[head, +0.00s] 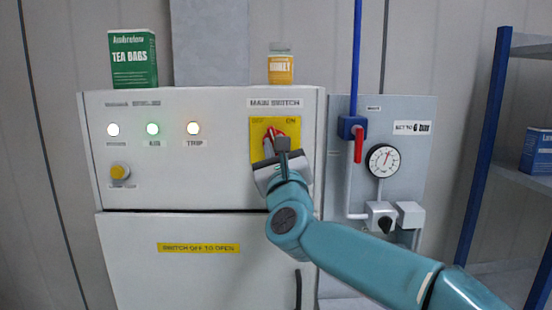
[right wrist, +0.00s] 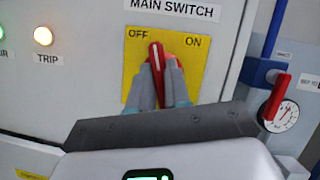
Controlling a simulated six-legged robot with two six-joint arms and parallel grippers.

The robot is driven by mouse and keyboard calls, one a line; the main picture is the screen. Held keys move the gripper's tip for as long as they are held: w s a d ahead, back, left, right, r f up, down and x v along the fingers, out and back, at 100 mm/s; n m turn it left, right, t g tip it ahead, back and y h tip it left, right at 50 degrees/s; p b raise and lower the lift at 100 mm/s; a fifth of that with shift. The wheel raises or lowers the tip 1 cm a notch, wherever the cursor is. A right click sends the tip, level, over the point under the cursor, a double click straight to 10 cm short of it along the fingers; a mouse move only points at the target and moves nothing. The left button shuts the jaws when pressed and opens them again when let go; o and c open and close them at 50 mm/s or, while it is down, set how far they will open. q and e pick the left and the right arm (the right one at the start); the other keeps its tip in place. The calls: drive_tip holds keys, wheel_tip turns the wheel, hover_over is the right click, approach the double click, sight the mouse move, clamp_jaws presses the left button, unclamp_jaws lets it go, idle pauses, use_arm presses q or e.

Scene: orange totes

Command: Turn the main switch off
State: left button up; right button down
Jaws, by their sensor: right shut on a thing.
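The main switch has a red handle (head: 269,143) on a yellow plate (head: 257,128) marked OFF at left and ON at right. In the right wrist view, the red handle (right wrist: 156,53) stands close to upright, its tip nearer the OFF mark. My right gripper (head: 282,146) is at the plate, its fingers closed around the handle. My left gripper is not in view.
The white cabinet (head: 200,186) carries three lit lamps and a yellow button (head: 120,170). A tea box (head: 133,60) and a yellow-labelled jar (head: 281,66) stand on top. At right are a red valve lever (head: 358,145), a gauge (head: 382,160) and blue shelving (head: 485,140).

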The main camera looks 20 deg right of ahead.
drive_tip(key=shift+r+n+g+y+p, duration=0.1)
drive_tip(key=shift+n+g+y+p, duration=0.65)
drive_tip(key=shift+n+p, duration=1.55)
drive_tip(key=shift+n+g+y+p, duration=0.6)
drive_tip(key=shift+n+y+p, duration=0.5)
drive_tip(key=shift+n, duration=2.4)
drive_tip(key=shift+r+n+g+y+p, duration=0.1)
drive_tip(key=shift+n+g+y+p, duration=0.6)
drive_tip(key=shift+n+p, duration=1.65)
drive_tip(key=shift+f+n+b, duration=0.1)
drive_tip(key=shift+n+b, duration=0.45)
drive_tip(key=shift+b, duration=0.05)
drive_tip(key=c, duration=1.1)
unclamp_jaws()
